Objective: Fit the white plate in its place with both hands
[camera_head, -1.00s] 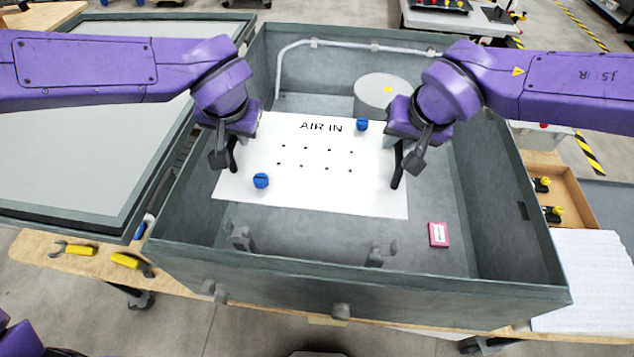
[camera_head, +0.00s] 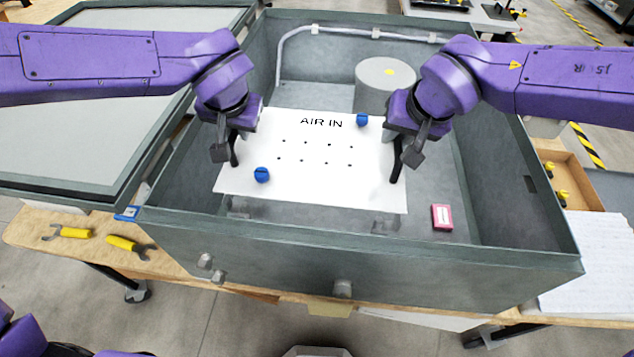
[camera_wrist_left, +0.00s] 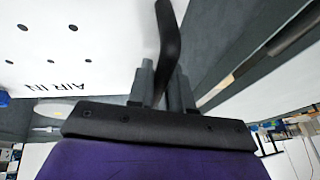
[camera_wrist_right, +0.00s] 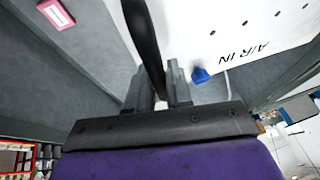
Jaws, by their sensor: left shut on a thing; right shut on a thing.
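The white plate (camera_head: 310,175), marked AIR IN with several small holes and two blue knobs (camera_head: 262,174), is held inside the open grey case (camera_head: 350,260).
A grey round canister (camera_head: 384,82) and a white pipe (camera_head: 340,28) are at the back of the case. A pink box (camera_head: 442,217) lies on its floor at right. The case walls surround both grippers. Yellow-handled wrenches (camera_head: 125,243) lie on the bench outside.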

